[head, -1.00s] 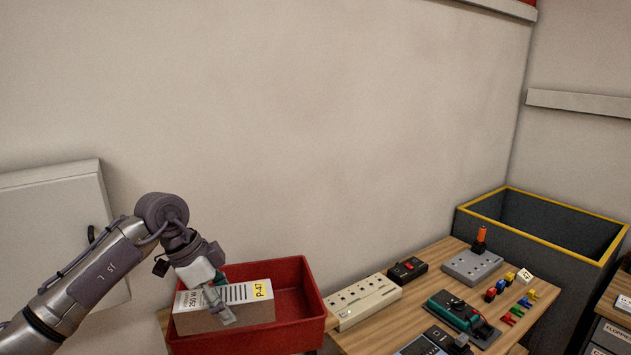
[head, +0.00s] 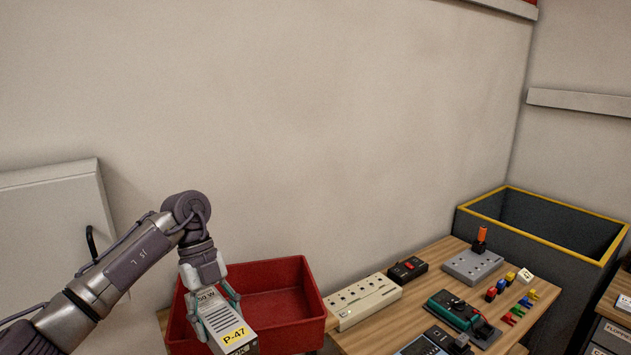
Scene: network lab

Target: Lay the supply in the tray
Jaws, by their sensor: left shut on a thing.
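The supply (head: 224,325) is a boxy unit with a grey-white label face and a yellow P-47 tag. My left gripper (head: 214,306) is shut on it, with a finger on each side. The supply is tilted, its tagged end pointing down and toward the camera. It overlaps the left and front part of the red tray (head: 315,322) in the picture; whether it touches the tray, I cannot tell. The tray's visible inside, to the right of the supply, is empty. My right gripper is not in view.
A beige power strip (head: 362,300) stands just right of the tray on the wooden table (head: 412,312). A black box with a red switch (head: 407,270), a green device (head: 458,310) and small coloured parts lie further right. A dark bin with a yellow rim (head: 545,240) stands behind.

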